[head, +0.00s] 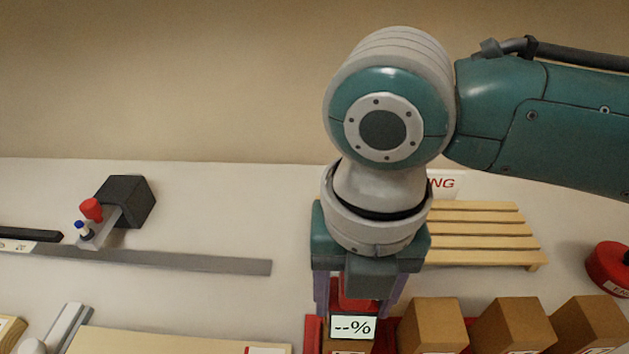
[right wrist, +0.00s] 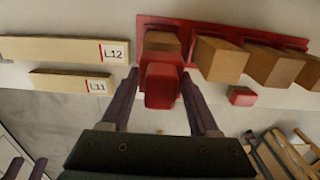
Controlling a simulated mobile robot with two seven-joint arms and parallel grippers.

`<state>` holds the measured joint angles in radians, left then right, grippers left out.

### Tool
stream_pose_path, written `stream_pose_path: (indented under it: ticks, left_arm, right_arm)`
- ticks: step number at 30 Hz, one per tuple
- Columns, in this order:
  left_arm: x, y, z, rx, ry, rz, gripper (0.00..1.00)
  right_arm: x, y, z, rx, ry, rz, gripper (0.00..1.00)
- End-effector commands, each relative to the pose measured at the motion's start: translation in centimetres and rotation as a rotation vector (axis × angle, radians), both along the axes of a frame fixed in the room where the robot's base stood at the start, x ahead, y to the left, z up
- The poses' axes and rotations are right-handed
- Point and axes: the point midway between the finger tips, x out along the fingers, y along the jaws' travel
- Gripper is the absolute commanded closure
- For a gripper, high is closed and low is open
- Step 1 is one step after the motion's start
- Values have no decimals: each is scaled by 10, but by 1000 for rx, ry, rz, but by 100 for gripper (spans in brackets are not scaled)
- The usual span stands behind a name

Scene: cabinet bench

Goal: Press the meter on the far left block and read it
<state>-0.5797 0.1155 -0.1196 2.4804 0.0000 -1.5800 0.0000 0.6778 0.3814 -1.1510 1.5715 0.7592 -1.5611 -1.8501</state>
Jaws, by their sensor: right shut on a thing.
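My right gripper (head: 358,290) is shut on a red meter (head: 357,302), which also shows between the fingers in the right wrist view (right wrist: 160,86). Its display faces the head camera and reads "--%". The meter is at the far left wooden block (right wrist: 162,42), which is largely hidden behind it. I cannot tell whether the meter touches the block. The block stands at the left end of a red tray (right wrist: 225,27) with more blocks in a row. Two purple fingers of my left gripper (right wrist: 25,169) show apart at the lower left of the right wrist view.
Wooden boards (right wrist: 65,50) labelled L12 and L11 lie left of the tray. A slatted wooden rack (head: 480,235) stands behind the blocks. A red round object (head: 608,263) is at the right. A grey metal strip (head: 190,262) and a dark block (head: 127,200) lie at the left.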

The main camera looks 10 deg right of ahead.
Motion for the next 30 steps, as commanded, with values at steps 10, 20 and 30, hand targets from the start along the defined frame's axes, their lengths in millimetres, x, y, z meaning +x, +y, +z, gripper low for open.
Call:
stream_pose_path:
  ticks: [10,20,30]
  left_arm:
    - [0,-1,-1,-2,0,0,50]
    - [0,1,-3,3,1,-2,50]
    - [0,2,-6,8,1,-6,50]
  right_arm:
    - [0,0,0,0,0,0,100]
    - [0,0,-4,0,0,0,100]
    - [0,0,-9,0,0,0,100]
